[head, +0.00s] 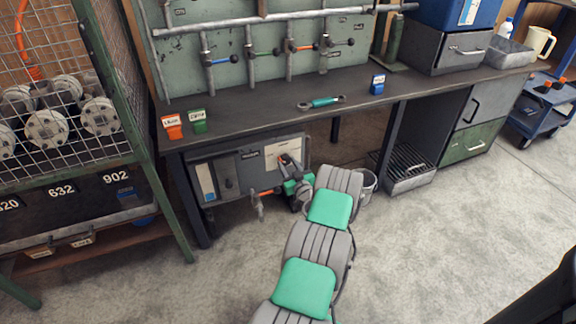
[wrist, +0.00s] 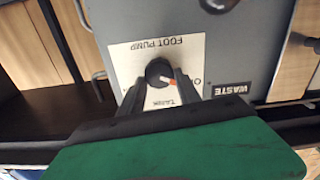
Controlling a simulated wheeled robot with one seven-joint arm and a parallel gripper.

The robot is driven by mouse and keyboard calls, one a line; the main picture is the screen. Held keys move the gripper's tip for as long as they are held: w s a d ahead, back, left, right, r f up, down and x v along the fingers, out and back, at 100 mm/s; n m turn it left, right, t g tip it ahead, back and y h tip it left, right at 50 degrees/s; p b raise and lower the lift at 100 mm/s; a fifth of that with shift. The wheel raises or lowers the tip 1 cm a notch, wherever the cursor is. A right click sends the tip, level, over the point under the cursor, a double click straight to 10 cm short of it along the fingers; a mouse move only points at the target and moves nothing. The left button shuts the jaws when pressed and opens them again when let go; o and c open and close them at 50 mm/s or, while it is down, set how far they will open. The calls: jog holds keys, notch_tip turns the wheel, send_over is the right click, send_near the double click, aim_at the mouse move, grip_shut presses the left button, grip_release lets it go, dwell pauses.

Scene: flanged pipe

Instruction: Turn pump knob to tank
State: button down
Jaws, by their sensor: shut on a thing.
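The pump knob (wrist: 156,68) is black with an orange pointer and sits on a white plate (wrist: 128,57) that appears upside down in the wrist view. The plate reads FOOT PUMP above the knob, TANK below it and O at the right. The pointer slants right and slightly down, roughly between O and TANK. My gripper (wrist: 161,83) is shut on the knob, one dark finger at each side. In the head view my gripper (head: 289,168) is at the panel (head: 237,172) under the bench; the knob is mostly hidden there.
A WASTE label (wrist: 232,89) and another dark knob (wrist: 218,4) are close by on the panel. The workbench (head: 262,113) overhangs my gripper. A valve with an orange handle (head: 268,193) hangs below the panel.

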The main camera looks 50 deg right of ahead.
jog(key=shift+f+m, duration=0.1)
jog(key=shift+m, duration=0.2)
jog(key=m+b, duration=0.3)
jog(key=m, duration=0.2)
jog(key=shift+d, duration=0.1)
jog(key=m+b, duration=0.2)
jog(key=m, duration=0.4)
jog(key=shift+s+d, duration=0.1)
dwell(0.3)
jog(key=c, duration=0.8)
grip_release()
jog(key=shift+c, duration=0.2)
